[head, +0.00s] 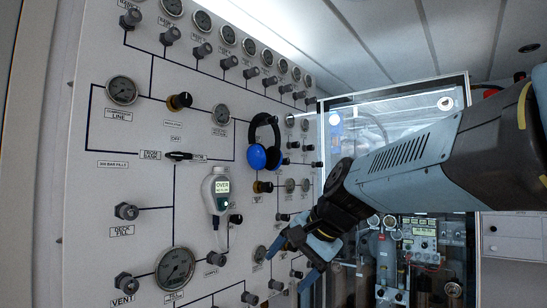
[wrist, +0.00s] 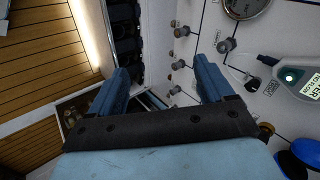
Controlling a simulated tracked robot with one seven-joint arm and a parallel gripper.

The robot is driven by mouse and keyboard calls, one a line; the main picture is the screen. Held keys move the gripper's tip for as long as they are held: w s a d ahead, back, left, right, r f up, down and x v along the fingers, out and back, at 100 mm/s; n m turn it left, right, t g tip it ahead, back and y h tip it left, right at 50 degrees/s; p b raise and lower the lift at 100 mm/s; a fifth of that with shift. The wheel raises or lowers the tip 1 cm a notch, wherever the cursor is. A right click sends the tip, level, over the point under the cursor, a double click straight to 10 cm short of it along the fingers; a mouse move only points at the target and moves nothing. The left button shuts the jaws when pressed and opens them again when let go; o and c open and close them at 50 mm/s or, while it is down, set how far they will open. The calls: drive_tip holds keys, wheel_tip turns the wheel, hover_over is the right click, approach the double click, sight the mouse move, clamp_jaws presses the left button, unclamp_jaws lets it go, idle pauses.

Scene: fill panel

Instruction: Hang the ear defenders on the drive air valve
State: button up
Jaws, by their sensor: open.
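The ear defenders, with blue cups (head: 256,157) and a black headband, are up against the grey panel in the head view, right of its middle, cups down. What carries the band cannot be made out. Part of their blue cups (wrist: 292,163) shows at the lower right corner in the wrist view. My gripper (head: 288,266) is open and empty, below and right of the ear defenders, close to the panel's lower right. Its two blue fingers stand apart in the wrist view (wrist: 161,66). Several valve knobs are on the panel, but no label readable here marks the drive air valve.
A white handheld meter (head: 216,190) hangs on the panel left of the ear defenders. Gauges, such as a large one (head: 175,268), and knobs stick out all over the panel. A glazed cabinet (head: 400,102) stands behind my arm. Wooden slats (wrist: 40,60) show at left in the wrist view.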

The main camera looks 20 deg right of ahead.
drive_tip(key=w+r+m+t+y, duration=0.2)
drive_tip(key=w+r+m, duration=0.3)
drive_tip(key=w+r, duration=0.25)
drive_tip(key=m+t+y, duration=0.4)
drive_tip(key=m+t, duration=0.2)
drive_tip(key=m, duration=0.6)
approach(256, 168)
wheel_tip(256, 168, up, 4)
drive_tip(key=s+d, duration=0.2)
drive_tip(key=s, duration=0.1)
drive_tip(key=x, duration=1.3)
drive_tip(key=shift+w+a+f, duration=0.2)
drive_tip(key=shift+w+f, duration=0.05)
drive_tip(key=shift+w, duration=0.1)
drive_tip(key=c, duration=1.3)
drive_tip(key=shift+o, duration=0.2)
drive_tip(key=o, duration=1.3)
drive_tip(key=shift+o, duration=0.2)
